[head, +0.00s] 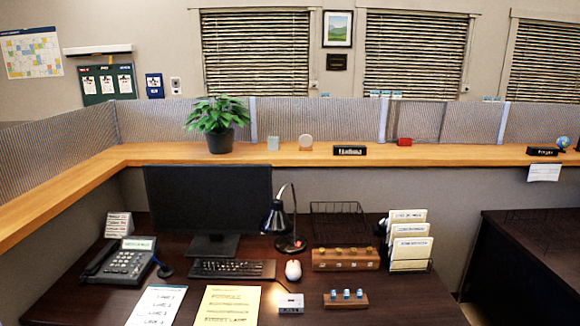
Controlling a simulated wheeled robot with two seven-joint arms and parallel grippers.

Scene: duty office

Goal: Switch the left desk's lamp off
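The left desk (395,305) is dark wood and fills the lower middle of the head view. A black desk lamp (275,221) with a curved neck and cone shade stands on it, just right of the monitor. Its shade tilts downward, and I cannot tell clearly whether its bulb is lit. A small light-grey box (291,304) with a thin cord lies near the front of the desk; I cannot tell whether it belongs to the lamp. Neither of my grippers is in view.
A monitor (208,205), keyboard (232,269), mouse (293,270), phone (122,262), papers (228,306), wooden organiser (346,259), stamp rack (345,299) and file holder (409,243) crowd the desk. A wooden ledge (290,153) runs behind. Another dark desk (535,262) stands right, across a gap.

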